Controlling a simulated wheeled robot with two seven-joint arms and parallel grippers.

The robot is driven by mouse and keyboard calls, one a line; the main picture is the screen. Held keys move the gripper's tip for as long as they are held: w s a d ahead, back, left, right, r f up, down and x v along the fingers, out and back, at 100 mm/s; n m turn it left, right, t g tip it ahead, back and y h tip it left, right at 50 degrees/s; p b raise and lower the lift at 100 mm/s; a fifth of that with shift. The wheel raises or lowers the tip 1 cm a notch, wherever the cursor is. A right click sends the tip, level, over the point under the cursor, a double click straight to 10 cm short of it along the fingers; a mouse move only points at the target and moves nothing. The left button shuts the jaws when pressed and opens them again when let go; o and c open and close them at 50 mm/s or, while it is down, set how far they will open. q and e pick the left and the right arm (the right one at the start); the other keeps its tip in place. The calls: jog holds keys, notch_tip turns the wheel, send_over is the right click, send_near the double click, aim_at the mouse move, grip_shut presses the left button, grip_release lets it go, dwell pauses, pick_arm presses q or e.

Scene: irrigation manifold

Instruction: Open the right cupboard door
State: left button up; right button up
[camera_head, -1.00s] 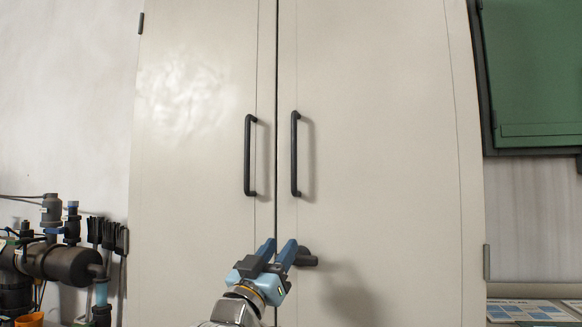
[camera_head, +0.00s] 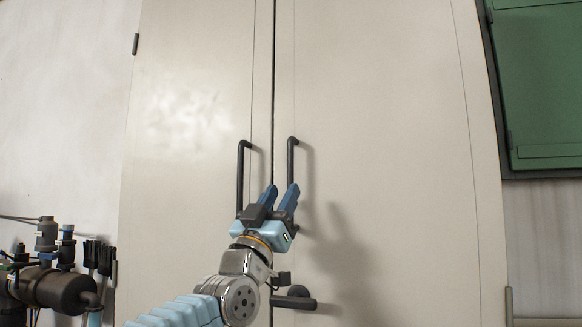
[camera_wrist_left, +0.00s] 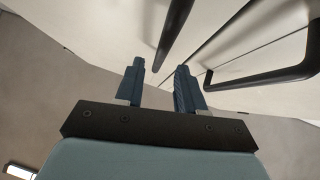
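The right cupboard door (camera_head: 390,120) is a tall pale panel, shut against the left door (camera_head: 190,100) along a dark seam. Its dark upright bar handle (camera_head: 291,160) stands just right of the seam. My left gripper (camera_head: 281,190) is open, its blue fingers pointing up and overlapping the lower part of that handle in the head view. My right gripper is out of view.
The left door's handle (camera_head: 240,178) is close by on the left. A dark latch knob (camera_head: 293,298) sits below on the right door. Dark pipework (camera_head: 60,288) stands at lower left, and a green cabinet (camera_head: 540,85) hangs at upper right.

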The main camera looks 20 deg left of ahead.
aim_at(289, 181)
pick_arm(q)
jog(key=p+x, duration=0.2)
jog(key=x, duration=0.3)
jog(key=shift+w+r, duration=0.25)
jog(key=shift+w, duration=0.1)
grip_shut()
